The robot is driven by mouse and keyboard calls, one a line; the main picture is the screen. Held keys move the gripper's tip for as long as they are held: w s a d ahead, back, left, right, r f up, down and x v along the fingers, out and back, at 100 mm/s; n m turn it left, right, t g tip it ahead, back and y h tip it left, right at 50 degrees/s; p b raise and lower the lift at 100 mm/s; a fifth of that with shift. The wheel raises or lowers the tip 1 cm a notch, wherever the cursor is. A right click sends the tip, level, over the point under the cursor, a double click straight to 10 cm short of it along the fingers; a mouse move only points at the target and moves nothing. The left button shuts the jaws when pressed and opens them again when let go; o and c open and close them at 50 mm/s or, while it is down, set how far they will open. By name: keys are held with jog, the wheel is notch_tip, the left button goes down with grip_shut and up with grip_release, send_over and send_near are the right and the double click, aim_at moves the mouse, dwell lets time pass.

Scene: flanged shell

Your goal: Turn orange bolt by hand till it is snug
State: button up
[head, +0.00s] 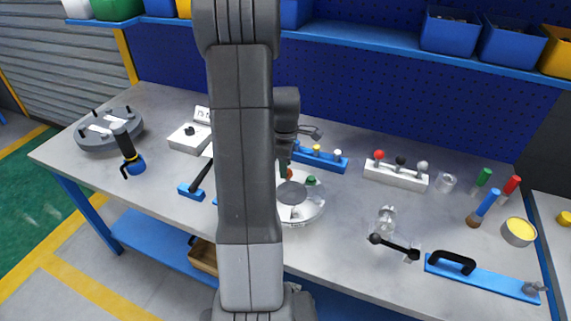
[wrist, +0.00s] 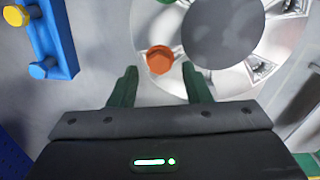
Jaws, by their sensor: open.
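The orange bolt (wrist: 160,60) has a hex head and stands on the flange of the silvery round shell (wrist: 222,75) in the wrist view. In the head view only a bit of the orange bolt (head: 289,174) shows beside my arm, on the shell (head: 312,209). My gripper (wrist: 158,80) is open, with its two green fingers apart. The bolt head lies just beyond the fingertips, roughly between them in the picture. I cannot tell the height gap. A green bolt (head: 311,181) also stands on the shell's flange. My arm hides the shell's left part in the head view.
A blue rack (head: 320,160) with coloured bolts stands behind the shell, and shows at upper left in the wrist view (wrist: 48,35). A white block with knobs (head: 396,177) is to the right. A dark-handled tool (head: 394,247) lies front right.

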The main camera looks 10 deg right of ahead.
jog(key=shift+f, duration=0.25)
grip_shut()
jog(key=m+b, duration=0.1)
jog(key=m, duration=0.2)
jog(key=shift+w+m, duration=0.1)
jog(key=shift+m, duration=0.3)
jog(key=m+b, duration=0.1)
jog(key=m, duration=0.2)
jog(key=shift+w+d+m, duration=0.1)
jog(key=shift+d+m, duration=0.05)
jog(key=shift+m, duration=0.15)
jog(key=m, duration=0.3)
jog(key=m+b, duration=0.1)
jog(key=m, duration=0.2)
jog(key=shift+w+d+r, duration=0.1)
jog(key=shift+d+r, duration=0.05)
jog(key=shift+d, duration=0.05)
jog(key=shift+m, duration=0.4)
